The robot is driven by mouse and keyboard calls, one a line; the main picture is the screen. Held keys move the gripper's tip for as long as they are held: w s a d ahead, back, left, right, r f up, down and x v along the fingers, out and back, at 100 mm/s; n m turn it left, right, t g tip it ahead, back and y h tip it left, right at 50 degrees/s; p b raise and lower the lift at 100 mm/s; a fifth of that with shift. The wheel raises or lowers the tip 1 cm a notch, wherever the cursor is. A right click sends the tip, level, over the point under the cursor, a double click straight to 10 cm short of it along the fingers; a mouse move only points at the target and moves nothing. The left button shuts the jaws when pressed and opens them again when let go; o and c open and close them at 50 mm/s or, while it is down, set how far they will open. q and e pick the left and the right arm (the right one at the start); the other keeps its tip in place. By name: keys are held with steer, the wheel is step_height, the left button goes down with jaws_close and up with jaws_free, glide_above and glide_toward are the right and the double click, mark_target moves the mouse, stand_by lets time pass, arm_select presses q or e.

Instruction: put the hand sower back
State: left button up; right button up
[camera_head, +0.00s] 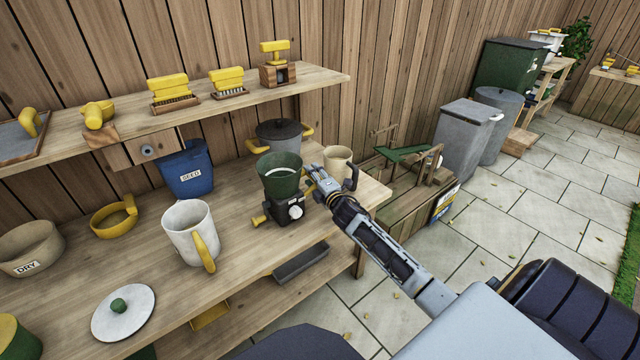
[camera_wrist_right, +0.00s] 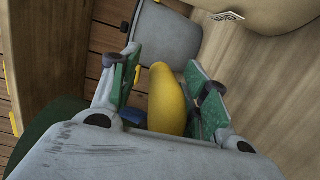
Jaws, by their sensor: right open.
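The hand sower appears to be the device with a green hopper (camera_head: 281,172), dark body and pale round dial, upright on the bench. A yellow crank knob sticks out at its left. My right gripper (camera_head: 312,178) is at the sower's right side, partly hiding it. In the right wrist view my right gripper (camera_wrist_right: 160,92) is open, with a rounded yellow handle (camera_wrist_right: 167,98) between its green-padded fingers. I cannot tell whether the fingers touch it. My left gripper is not in view.
A tan mug (camera_head: 338,160) stands close behind the right gripper, and a grey pot (camera_head: 279,135) with yellow handles behind the sower. A white jug (camera_head: 190,232) and blue seed bin (camera_head: 187,168) stand left. A shelf (camera_head: 215,103) with yellow-handled tools runs above.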

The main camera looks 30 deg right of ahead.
steer(key=shift+s, duration=0.15)
steer(key=shift+s+a, duration=0.1)
steer(key=shift+s, duration=0.85)
steer(key=shift+s+p, duration=0.35)
steer(key=shift+s, duration=0.3)
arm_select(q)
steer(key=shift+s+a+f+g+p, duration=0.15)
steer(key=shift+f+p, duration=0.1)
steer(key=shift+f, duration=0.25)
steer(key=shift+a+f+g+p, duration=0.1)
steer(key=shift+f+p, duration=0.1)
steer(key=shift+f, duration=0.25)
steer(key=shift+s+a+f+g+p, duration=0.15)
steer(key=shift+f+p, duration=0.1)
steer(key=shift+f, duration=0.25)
arm_select(e)
steer(key=s, duration=0.8)
steer(key=shift+s+a+r, duration=0.15)
steer(key=shift+s+a, duration=0.05)
steer(key=shift+a, duration=0.2)
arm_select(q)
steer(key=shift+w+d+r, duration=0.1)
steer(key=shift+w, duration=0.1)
